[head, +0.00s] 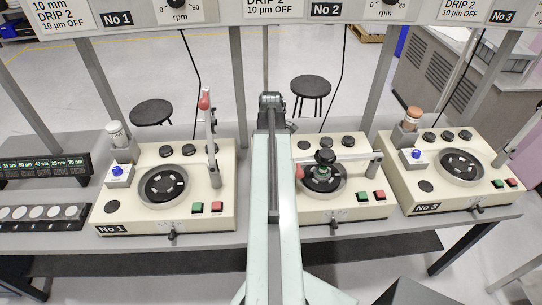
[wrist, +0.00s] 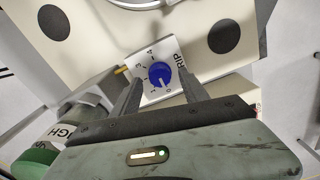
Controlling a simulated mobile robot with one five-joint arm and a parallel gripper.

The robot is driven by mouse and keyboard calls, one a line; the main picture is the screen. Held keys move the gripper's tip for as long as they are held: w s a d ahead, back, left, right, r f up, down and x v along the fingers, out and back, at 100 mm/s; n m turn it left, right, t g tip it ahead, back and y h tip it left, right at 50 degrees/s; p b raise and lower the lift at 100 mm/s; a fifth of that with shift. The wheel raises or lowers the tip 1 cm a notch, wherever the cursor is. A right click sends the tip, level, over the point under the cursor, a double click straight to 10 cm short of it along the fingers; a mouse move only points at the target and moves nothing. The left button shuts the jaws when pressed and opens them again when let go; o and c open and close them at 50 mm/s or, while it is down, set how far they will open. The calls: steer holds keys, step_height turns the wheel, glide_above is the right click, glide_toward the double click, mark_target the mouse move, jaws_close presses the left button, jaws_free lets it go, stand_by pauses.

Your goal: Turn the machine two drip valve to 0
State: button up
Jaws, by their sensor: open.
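In the wrist view a blue valve knob (wrist: 159,74) sits on a white plate (wrist: 150,60) with a number scale and letters reading "RIP". A pale line on the knob seems to point toward the low numbers near 0 and 1; its exact setting is hard to read. My gripper (wrist: 160,78) is open, one finger on each side of the knob; contact cannot be told. In the head view machine No 2 (head: 345,208) stands in the middle, with my arm covering its left side, so its drip valve and my fingertips are hidden there.
Machines No 1 (head: 195,185) and No 3 (head: 398,186) stand either side, each with its own blue knob. A bottle with a green cap (wrist: 38,160) is close to my gripper's left. Machine No 2's lever arm (head: 350,158) lies across its plate.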

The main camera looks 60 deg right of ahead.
step_height(320, 180, up, 6)
steer(key=p, duration=0.5)
steer(key=shift+r, duration=0.1)
